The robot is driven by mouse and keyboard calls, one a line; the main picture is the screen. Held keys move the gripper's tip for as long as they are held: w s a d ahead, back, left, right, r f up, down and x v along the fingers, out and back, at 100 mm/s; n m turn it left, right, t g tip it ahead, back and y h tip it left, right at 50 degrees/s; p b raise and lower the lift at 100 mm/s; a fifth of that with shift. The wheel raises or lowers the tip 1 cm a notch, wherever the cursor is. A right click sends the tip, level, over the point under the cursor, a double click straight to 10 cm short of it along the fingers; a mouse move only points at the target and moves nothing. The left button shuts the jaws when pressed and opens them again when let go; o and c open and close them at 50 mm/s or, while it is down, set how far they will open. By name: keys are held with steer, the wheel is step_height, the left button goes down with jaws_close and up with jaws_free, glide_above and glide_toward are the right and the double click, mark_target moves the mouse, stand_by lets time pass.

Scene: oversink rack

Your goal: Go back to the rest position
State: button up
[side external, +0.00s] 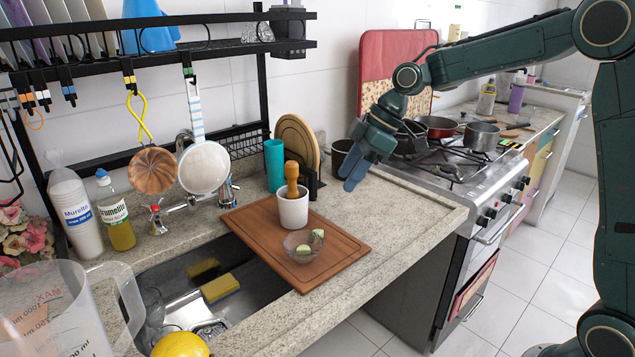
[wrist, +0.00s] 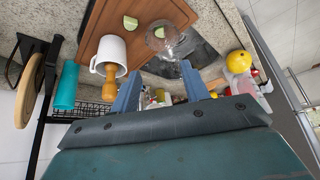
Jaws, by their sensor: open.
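My gripper (side external: 355,175) is raised above the counter, to the right of the cutting board and in front of the stove. Its two blue fingers (wrist: 160,85) are apart with nothing between them. The wooden cutting board (side external: 345,250) lies over the sink edge. On it stand a white mug-like cup (side external: 293,208) with a wooden pestle (side external: 291,175) in it and a clear glass bowl (side external: 298,256). In the wrist view, one pale green piece (wrist: 130,22) lies on the board and another is in the bowl (wrist: 172,45).
A black oversink rack (side external: 265,80) stands at the back left, with utensils hanging from it. A teal tumbler (side external: 274,165) and round boards (side external: 297,140) stand behind the cup. The stove (side external: 470,185) with pans is at right. A measuring jug (side external: 60,315) is front left.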

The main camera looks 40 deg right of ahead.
steer(key=s+r+m+t+h, duration=0.1)
steer(key=s+m, duration=0.4)
steer(key=s, duration=0.9)
steer(key=s+d+r+m+t+h, duration=0.1)
steer(key=s+m, duration=0.4)
steer(key=s, duration=1)
steer(key=r+h, duration=0.1)
steer(key=h, duration=0.1)
steer(key=shift+s+d+m+h, duration=0.15)
steer(key=shift+m+h, duration=0.15)
steer(key=shift+m, duration=0.1)
